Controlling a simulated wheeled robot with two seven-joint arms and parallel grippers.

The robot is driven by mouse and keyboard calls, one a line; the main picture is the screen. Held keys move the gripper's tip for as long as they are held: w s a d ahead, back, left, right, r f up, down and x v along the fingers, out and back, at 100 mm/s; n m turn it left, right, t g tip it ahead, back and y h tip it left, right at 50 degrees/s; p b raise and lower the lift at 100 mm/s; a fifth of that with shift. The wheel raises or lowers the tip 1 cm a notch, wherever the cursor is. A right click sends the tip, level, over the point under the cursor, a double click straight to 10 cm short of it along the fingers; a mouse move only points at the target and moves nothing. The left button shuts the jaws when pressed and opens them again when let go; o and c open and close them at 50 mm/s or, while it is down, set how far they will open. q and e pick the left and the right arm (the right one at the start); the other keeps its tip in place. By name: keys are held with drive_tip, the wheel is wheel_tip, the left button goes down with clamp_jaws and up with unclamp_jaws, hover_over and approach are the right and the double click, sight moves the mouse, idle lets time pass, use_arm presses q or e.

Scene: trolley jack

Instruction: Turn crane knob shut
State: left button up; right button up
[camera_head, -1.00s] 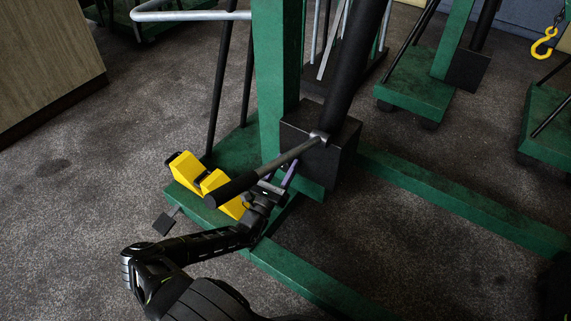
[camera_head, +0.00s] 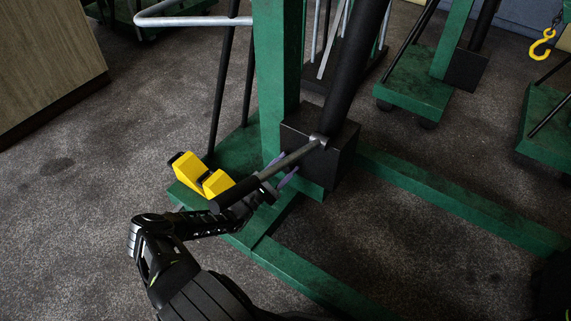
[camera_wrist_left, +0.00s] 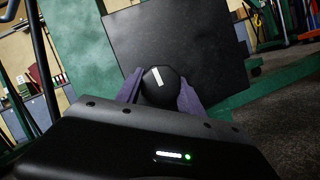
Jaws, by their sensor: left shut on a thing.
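The crane knob (camera_wrist_left: 160,86) is a round black cap with a white stripe, seen end-on in the left wrist view. The stripe is tilted slightly from upright. My left gripper (camera_wrist_left: 160,92) is shut on the knob, with one purple finger on either side. In the head view, my left gripper (camera_head: 283,170) is low in front of the crane's black block (camera_head: 338,150), under the pump handle (camera_head: 265,178). The handle and my gripper hide the knob there. My right gripper is not in view.
The crane's green post (camera_head: 275,70) and black ram (camera_head: 350,65) rise above the block. Its green legs (camera_head: 460,205) spread over the dark floor. Yellow blocks (camera_head: 200,175) sit on the base to the left. Other green cranes (camera_head: 425,90) stand behind.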

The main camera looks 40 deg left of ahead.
use_arm(q)
drive_tip(key=shift+m+h, duration=0.3)
drive_tip(key=shift+m, duration=0.3)
drive_tip(key=o, duration=1.4)
drive_tip(key=shift+c, duration=0.2)
drive_tip(key=p+v, duration=0.1)
drive_tip(key=v, duration=0.6)
drive_tip(key=shift+s, duration=0.45)
drive_tip(key=shift+a, duration=0.1)
